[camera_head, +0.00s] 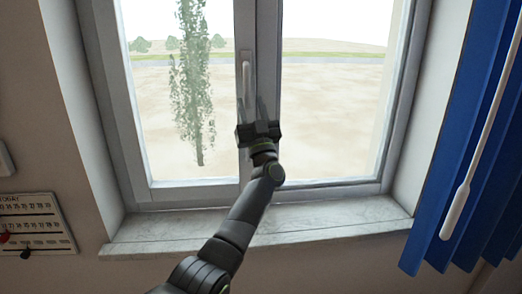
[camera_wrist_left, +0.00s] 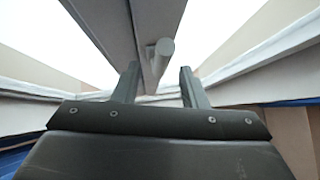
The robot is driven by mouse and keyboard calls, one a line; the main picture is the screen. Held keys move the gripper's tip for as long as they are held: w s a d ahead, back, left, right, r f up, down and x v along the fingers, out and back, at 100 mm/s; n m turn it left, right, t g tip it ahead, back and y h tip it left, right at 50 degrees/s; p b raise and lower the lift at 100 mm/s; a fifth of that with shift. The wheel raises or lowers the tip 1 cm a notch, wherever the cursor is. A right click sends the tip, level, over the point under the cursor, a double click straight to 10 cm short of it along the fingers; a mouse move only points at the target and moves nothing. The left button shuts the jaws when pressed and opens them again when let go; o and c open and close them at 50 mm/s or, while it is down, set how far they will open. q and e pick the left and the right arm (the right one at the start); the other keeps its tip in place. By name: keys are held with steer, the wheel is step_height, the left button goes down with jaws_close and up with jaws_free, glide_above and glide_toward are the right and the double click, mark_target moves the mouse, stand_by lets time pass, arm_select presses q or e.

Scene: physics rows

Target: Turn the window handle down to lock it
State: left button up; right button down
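The window handle (camera_head: 247,84) is a pale grey bar standing upright along the middle post of the closed-looking window. In the left wrist view, the rounded near end of the handle (camera_wrist_left: 163,48) shows just beyond and between my fingertips. My left gripper (camera_head: 255,103) comes up from below at the handle's lower part. Its two fingers (camera_wrist_left: 160,68) are spread apart in the left wrist view, with clear space on both sides of the handle and no visible grip on it. The fingers partly hide the handle's lower part in the head view. My right gripper is not in view.
The window sill (camera_head: 330,219) runs below the window and is bare. Blue blinds (camera_head: 467,150) with a white wand (camera_head: 455,212) hang at the right. A wall calendar (camera_head: 35,222) is at the lower left. The glass panes lie on both sides of the post.

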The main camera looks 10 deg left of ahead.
arm_select(q)
steer(key=b+v, duration=0.3)
steer(key=v, duration=0.9)
steer(key=shift+s+f, duration=0.15)
steer(key=shift+f, duration=0.05)
